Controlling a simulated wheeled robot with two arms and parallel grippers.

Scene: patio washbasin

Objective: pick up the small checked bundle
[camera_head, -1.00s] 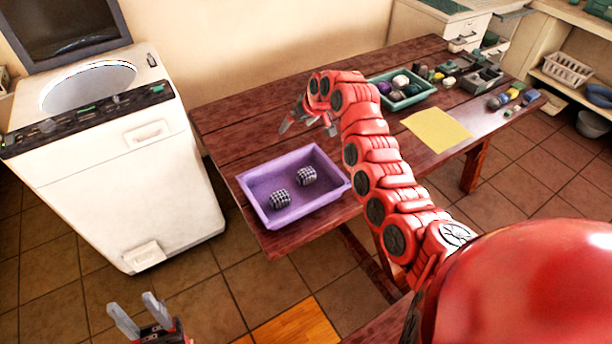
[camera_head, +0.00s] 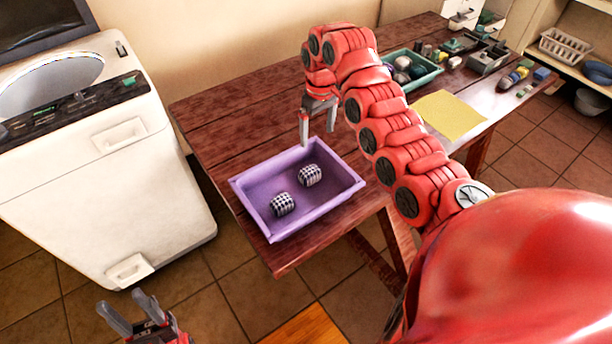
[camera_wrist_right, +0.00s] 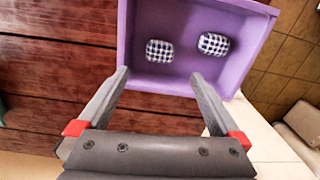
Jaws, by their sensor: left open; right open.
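Two small black-and-white checked bundles lie apart in a purple tray (camera_head: 248,206) on the wooden table. One checked bundle (camera_head: 309,175) is nearer the tray's back right, and the other checked bundle (camera_head: 283,204) is nearer its front left. In the right wrist view they show as a left bundle (camera_wrist_right: 160,50) and a right bundle (camera_wrist_right: 213,43), beyond the fingertips. My right gripper (camera_head: 318,140) is open and empty, pointing down above the tray's back edge. It also shows in the right wrist view (camera_wrist_right: 160,80). My left gripper (camera_head: 128,308) is open and empty at lower left, away from the table.
A white washing machine (camera_head: 95,160) stands left of the table (camera_head: 230,120). A green tray (camera_head: 432,76) with several items, a yellow sheet (camera_head: 450,115) and small objects sit further right. Bare table lies behind the purple tray.

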